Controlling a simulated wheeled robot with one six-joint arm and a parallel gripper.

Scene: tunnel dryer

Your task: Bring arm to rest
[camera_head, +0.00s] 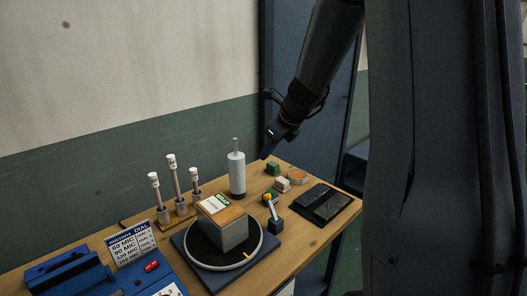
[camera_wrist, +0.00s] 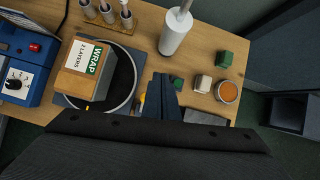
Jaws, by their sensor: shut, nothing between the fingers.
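My gripper (camera_head: 272,142) hangs above the wooden table, near the white cylinder and the small blocks, touching nothing that I can make out. In the wrist view my gripper (camera_wrist: 163,80) shows dark blue fingers, closed together and empty, over the table between the turntable and the small blocks. My dark arm comes down from the top of the head view.
On the table (camera_head: 315,236) are a box (camera_head: 224,234) on a round turntable (camera_head: 252,256), a white cylinder (camera_head: 237,174), several capped tubes, a blue dial device (camera_head: 68,274), small blocks, an orange dish (camera_head: 298,175) and a black pad (camera_head: 333,210). A wall stands behind.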

